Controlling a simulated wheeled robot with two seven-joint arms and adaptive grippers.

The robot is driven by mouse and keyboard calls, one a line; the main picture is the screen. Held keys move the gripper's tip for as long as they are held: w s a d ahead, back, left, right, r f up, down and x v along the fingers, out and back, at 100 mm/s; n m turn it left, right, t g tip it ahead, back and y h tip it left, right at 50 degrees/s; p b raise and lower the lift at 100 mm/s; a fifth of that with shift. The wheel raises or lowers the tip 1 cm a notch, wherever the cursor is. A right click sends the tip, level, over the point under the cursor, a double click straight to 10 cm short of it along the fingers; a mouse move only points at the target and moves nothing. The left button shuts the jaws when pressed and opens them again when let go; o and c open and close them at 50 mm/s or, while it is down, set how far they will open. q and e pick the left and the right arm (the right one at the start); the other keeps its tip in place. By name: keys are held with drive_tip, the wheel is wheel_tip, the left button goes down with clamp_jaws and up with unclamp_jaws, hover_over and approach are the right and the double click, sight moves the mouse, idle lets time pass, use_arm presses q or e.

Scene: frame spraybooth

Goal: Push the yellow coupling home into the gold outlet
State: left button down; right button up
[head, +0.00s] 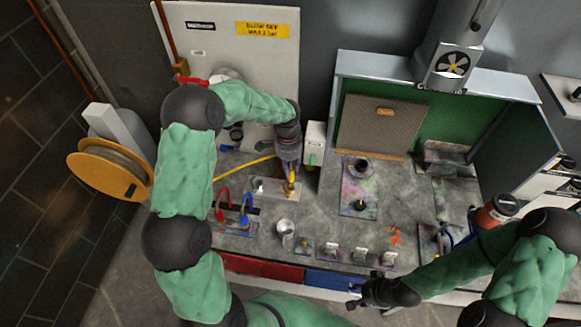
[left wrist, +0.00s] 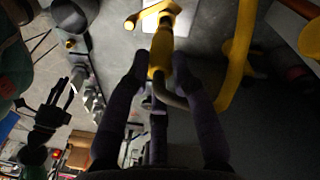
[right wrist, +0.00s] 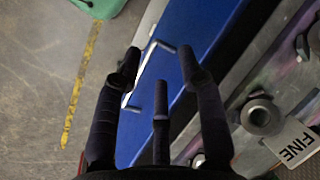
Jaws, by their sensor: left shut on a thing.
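My left gripper (head: 290,172) points down over a pale plate on the bench and is shut on the yellow coupling (head: 291,187). In the left wrist view the coupling (left wrist: 160,58) sits between the fingertips (left wrist: 157,75). Beyond it, a gold fitting (left wrist: 155,14), apparently the gold outlet, stands in line with it against the pale plate. I cannot tell whether the two touch or how deep the coupling sits. My right gripper (head: 356,294) is open and empty at the bench's front edge; its spread fingers show in the right wrist view (right wrist: 158,72).
A yellow hose (head: 243,169) runs left of the left gripper. A spray booth (head: 505,84) is at the right. A blue drawer front (right wrist: 190,60) lies by the right gripper.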

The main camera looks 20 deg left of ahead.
use_arm(q)
drive_tip(key=shift+f+b, duration=1.1)
drive_tip(key=shift+f, duration=0.65)
idle(0.8)
drive_tip(key=c, duration=1)
unclamp_jaws()
drive_tip(key=shift+r, duration=0.2)
drive_tip(key=shift+w+a+r, duration=0.1)
drive_tip(key=shift+r, duration=1.2)
drive_tip(key=shift+w+a+r, duration=0.1)
drive_tip(key=shift+a+r, duration=0.05)
drive_tip(key=shift+r, duration=1.1)
drive_tip(key=shift+w+a+r, duration=0.1)
drive_tip(key=shift+r, duration=1.2)
drive_tip(key=shift+r, duration=0.1)
